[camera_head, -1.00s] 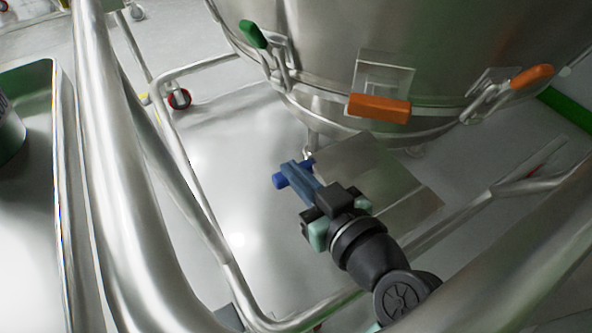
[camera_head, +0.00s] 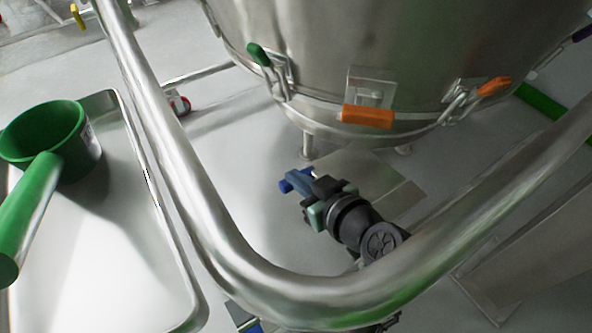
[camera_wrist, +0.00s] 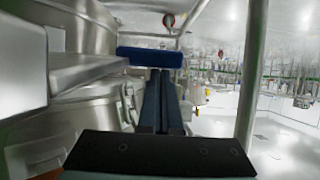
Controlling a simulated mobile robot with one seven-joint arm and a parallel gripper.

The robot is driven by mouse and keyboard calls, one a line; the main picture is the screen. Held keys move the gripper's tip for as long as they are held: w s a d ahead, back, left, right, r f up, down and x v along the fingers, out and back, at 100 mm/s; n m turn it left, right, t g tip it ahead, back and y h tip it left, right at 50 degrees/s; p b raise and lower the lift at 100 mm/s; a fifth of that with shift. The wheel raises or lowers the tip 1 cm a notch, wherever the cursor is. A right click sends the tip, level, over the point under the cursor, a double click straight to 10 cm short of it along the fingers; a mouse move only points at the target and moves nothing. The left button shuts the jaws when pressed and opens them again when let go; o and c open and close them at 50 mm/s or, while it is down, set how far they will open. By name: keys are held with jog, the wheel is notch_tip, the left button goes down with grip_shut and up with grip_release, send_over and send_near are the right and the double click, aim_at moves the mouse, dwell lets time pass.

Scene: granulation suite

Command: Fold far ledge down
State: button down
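My gripper (camera_head: 290,184) is low beside the big steel vessel, its long dark blue fingers lying side by side with almost no gap. They also show in the wrist view (camera_wrist: 162,82). A short blue crossbar (camera_wrist: 150,57) lies across their tips; I cannot tell whether it is part of the fingers. A flat metal plate (camera_head: 368,175), possibly the far ledge, lies level below the vessel, behind and to the right of my gripper. Another flat grey slab (camera_wrist: 85,72) shows left of the fingers in the wrist view. Contact with the gripper is not visible.
The steel vessel (camera_head: 400,50) has orange (camera_head: 367,116) and green (camera_head: 258,54) latch handles round its lower rim. A thick curved steel rail (camera_head: 200,190) crosses in front of my arm. A tray (camera_head: 110,250) with a green scoop (camera_head: 45,140) stands left.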

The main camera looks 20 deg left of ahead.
jog(key=s+d+f+g+h+p, duration=0.2)
jog(key=d+f+g+h+p, duration=0.1)
jog(key=p, duration=0.4)
jog(key=s+d+f+g+h+p, duration=0.3)
jog(key=f+g+h+p, duration=0.3)
jog(key=f+h+p, duration=0.2)
jog(key=shift+d+f, duration=0.15)
jog(key=shift+f, duration=0.2)
jog(key=shift+w, duration=0.1)
dwell(0.8)
